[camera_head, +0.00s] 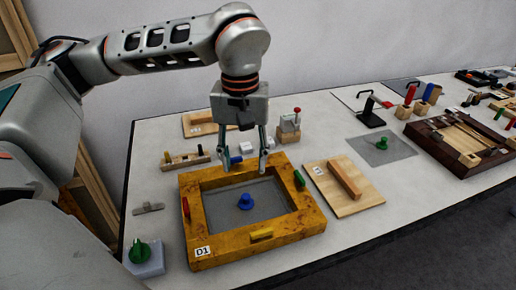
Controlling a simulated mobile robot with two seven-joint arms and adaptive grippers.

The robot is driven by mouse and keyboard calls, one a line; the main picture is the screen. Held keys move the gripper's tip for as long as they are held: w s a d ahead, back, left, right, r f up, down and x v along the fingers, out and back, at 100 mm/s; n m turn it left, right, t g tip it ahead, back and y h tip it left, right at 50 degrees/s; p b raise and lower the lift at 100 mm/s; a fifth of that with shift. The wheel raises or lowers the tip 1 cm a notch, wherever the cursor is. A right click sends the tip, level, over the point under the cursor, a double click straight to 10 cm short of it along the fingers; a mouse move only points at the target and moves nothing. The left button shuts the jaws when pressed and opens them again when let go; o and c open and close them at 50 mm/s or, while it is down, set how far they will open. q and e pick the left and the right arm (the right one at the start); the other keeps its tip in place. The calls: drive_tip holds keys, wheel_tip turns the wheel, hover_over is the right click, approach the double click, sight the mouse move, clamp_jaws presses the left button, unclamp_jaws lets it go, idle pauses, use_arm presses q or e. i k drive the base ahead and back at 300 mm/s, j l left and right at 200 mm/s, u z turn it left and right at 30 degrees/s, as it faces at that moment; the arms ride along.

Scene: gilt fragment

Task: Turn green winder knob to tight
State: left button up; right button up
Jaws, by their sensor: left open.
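A green knob (138,250) sits on a pale grey block (147,265) at the table's front left corner. A second green knob (382,143) stands on a flat grey mat (398,153) right of centre. The picture does not clearly show which is the winder, and no tight mark is readable. My left gripper (245,168) points down with its fingers apart and empty, over the back part of the yellow-brown wooden frame. It is apart from both green knobs, up and right of the front left one. My right gripper is out of view.
The wooden frame (207,253), labelled D1, has a blue knob (246,201) inside and coloured pegs around it. A board with a wooden bar (345,180) lies to its right. A dark tray (466,158) lies farther right. Small blocks stand behind the gripper. A wall closes the back.

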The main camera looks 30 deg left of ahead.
sight(140, 253)
drive_tip(key=k, duration=1)
